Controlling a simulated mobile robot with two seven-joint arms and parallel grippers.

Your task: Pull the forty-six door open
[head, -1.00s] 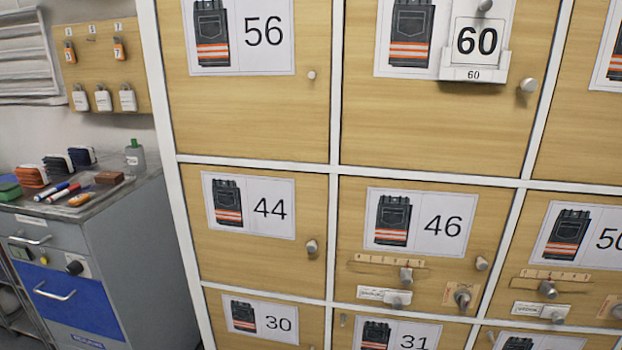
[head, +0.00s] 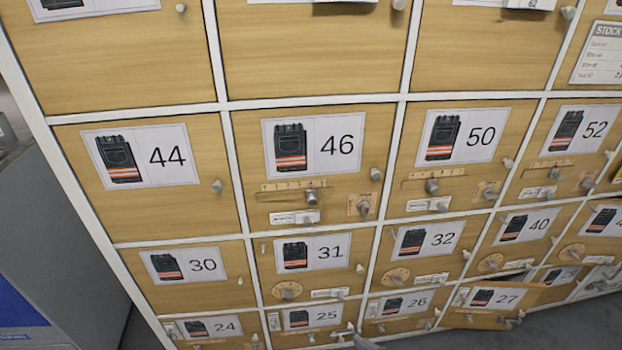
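Below the card is a slotted strip with a grey sliding knob (head: 312,197), above a small white label (head: 295,217). A turn latch (head: 363,207) on a small plate sits at the lower right. Neither gripper can be made out.
Doors 44 (head: 205,158) and 50 (head: 487,143) flank it, and door 31 (head: 340,251) is below. Door 27 (head: 520,298), low on the right, stands ajar. A small grey shape at the bottom edge is unclear. A grey cabinet (head: 60,220) stands at the left.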

